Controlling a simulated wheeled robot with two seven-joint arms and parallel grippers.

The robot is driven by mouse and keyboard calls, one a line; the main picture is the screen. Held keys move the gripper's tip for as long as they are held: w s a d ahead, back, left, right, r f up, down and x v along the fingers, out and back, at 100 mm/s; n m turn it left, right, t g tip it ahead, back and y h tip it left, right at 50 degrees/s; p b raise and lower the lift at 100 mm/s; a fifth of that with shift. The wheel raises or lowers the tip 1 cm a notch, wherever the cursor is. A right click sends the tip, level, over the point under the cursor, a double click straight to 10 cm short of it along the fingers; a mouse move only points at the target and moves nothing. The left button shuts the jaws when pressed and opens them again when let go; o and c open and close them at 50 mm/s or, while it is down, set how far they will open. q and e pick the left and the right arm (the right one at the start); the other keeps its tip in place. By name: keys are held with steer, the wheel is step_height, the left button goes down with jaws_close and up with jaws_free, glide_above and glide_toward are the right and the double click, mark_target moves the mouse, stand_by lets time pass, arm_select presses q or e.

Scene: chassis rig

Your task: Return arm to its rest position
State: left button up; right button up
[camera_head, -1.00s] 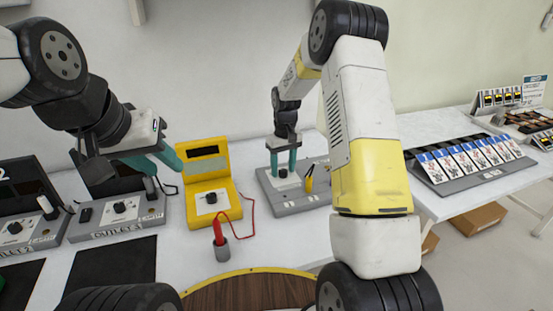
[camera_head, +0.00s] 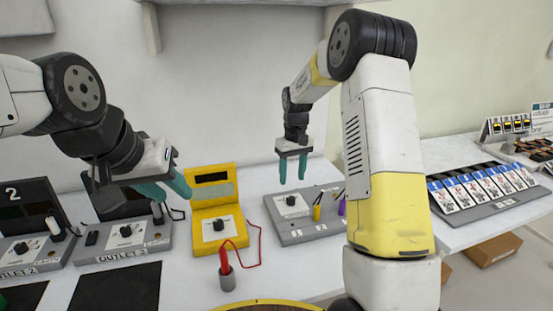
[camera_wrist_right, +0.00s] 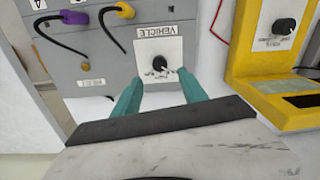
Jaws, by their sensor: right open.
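My right gripper (camera_head: 291,168) is open and empty, with teal fingers pointing down above the grey vehicle panel (camera_head: 300,238). In the right wrist view its two fingers (camera_wrist_right: 160,95) frame the white dial plate with a black knob (camera_wrist_right: 159,63) and touch nothing that I can see.
A yellow meter (camera_head: 213,212) with a black knob stands between the arms. A red probe (camera_head: 224,262) stands in a grey cup, its red wire looping right. Yellow and purple plugs sit on the vehicle panel. A rack of cards (camera_head: 478,187) is at the right.

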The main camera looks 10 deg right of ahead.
steer(key=s+d+r+m+t+y, duration=0.1)
steer(key=s+r+m+t, duration=0.15)
steer(key=s+r, duration=1.3)
steer(key=s+r+t+y, duration=0.1)
steer(key=s+t, duration=0.2)
steer(key=s, duration=1.2)
steer(key=shift+s+r+m+t, duration=0.25)
steer(key=shift+r+m+t, duration=0.1)
steer(key=shift+m, duration=0.1)
